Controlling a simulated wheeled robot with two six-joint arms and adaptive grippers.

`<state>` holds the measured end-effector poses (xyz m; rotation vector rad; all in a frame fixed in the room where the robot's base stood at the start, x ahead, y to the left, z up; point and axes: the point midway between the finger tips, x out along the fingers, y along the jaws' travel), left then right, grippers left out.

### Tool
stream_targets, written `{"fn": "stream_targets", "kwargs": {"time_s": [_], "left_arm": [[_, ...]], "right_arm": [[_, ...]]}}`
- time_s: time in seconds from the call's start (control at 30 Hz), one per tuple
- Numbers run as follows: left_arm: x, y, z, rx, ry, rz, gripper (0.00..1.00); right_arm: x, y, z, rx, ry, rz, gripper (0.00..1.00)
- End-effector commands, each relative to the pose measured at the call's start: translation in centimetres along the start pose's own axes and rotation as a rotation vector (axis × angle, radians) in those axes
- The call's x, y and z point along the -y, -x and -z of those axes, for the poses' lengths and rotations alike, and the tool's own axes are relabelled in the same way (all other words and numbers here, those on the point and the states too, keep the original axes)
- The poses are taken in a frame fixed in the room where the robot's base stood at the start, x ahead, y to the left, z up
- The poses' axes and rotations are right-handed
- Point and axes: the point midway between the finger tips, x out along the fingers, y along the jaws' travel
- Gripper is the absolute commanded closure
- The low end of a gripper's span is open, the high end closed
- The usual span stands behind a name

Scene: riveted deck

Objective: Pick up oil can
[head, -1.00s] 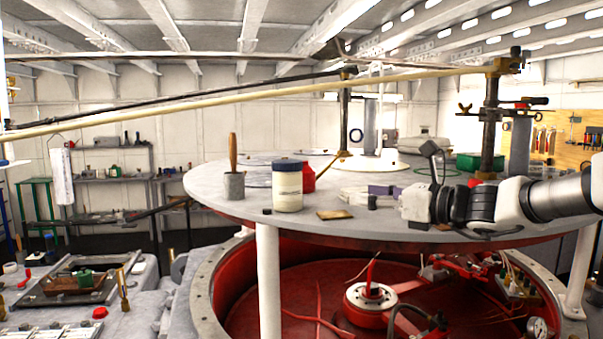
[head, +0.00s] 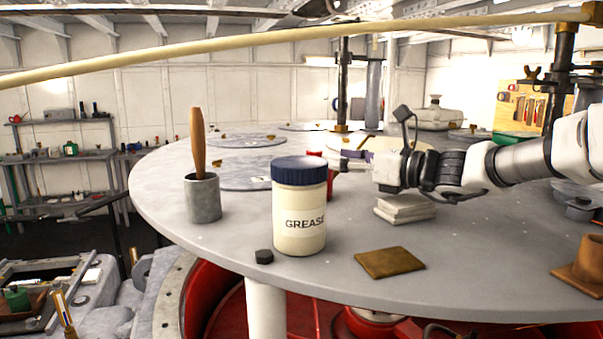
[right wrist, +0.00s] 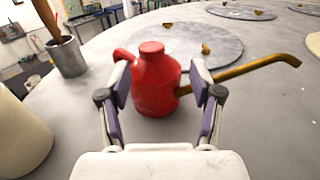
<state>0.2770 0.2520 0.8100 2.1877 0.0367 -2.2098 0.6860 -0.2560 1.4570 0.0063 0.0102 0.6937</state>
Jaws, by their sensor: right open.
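The red oil can (right wrist: 157,82) with a long brass spout stands upright on the grey round table, in the right wrist view. My right gripper (right wrist: 160,88) is open, with one finger on each side of the can; I cannot tell whether they touch it. In the head view the oil can (head: 331,180) is mostly hidden behind the grease jar, and my right gripper (head: 350,165) reaches it from the right. My left gripper is in neither view.
The white grease jar (head: 299,215) with a blue lid stands in front of the can. A metal cup (head: 203,200) with a wooden-handled tool is to its left. A brown pad (head: 389,262), a small black nut (head: 264,257) and a stack of pale pads (head: 405,209) lie nearby.

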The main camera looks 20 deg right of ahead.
Motion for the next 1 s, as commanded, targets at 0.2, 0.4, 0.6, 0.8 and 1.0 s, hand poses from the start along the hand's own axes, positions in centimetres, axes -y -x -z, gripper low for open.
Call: {"fn": "stream_targets", "kwargs": {"time_s": [0.2, 0.4, 0.6, 0.8, 1.0], "left_arm": [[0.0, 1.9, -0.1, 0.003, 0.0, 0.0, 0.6], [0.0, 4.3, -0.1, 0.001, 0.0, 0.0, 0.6], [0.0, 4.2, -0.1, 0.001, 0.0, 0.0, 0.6], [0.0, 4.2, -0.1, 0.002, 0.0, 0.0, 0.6], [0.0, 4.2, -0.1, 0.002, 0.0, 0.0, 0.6]], "right_arm": [[-0.1, -3.0, -0.4, -0.003, 0.002, -0.001, 0.35], [0.0, -6.6, -0.3, -0.004, 0.001, -0.001, 0.35], [0.0, -7.4, 0.1, 0.0, 0.001, 0.0, 0.35], [0.0, -7.3, 0.1, 0.0, 0.001, 0.0, 0.78], [0.0, -7.3, 0.2, -0.002, 0.001, 0.0, 1.0]]}}
